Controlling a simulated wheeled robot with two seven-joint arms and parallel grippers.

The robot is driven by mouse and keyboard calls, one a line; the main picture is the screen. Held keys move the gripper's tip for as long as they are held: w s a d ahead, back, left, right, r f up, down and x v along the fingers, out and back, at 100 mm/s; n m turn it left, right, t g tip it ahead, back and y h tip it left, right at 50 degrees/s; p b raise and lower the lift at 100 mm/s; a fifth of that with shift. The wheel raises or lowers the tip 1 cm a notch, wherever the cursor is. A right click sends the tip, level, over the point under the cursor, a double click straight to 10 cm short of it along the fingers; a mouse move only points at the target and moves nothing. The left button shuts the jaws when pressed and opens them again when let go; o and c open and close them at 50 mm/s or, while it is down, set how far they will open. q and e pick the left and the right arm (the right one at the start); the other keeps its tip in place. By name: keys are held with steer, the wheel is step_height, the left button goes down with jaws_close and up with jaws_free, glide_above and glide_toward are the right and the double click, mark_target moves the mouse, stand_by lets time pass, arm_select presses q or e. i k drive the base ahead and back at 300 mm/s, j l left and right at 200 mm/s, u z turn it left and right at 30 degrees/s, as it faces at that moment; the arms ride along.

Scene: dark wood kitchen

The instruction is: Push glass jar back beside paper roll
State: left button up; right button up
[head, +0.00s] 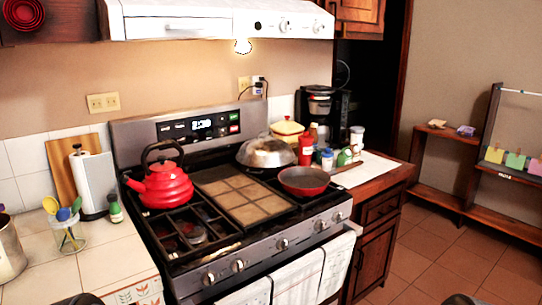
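The glass jar (70,243) stands on the tiled counter at the left, with several colourful spoons and utensils upright in it. The paper roll (96,183) stands upright on its holder behind the jar and a little to the right, near the tiled wall. A small gap of counter shows between them. Neither gripper can be made out; only dark rounded shapes, probably parts of my arms, show at the bottom edge on the left and right.
A metal pot (10,252) stands left of the jar. The stove (245,235) with a red kettle (163,188) is to the right. The counter (115,255) in front is mostly clear.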

mark_target(69, 236)
steer(key=l+u, duration=0.15)
steer(key=u, duration=1.3)
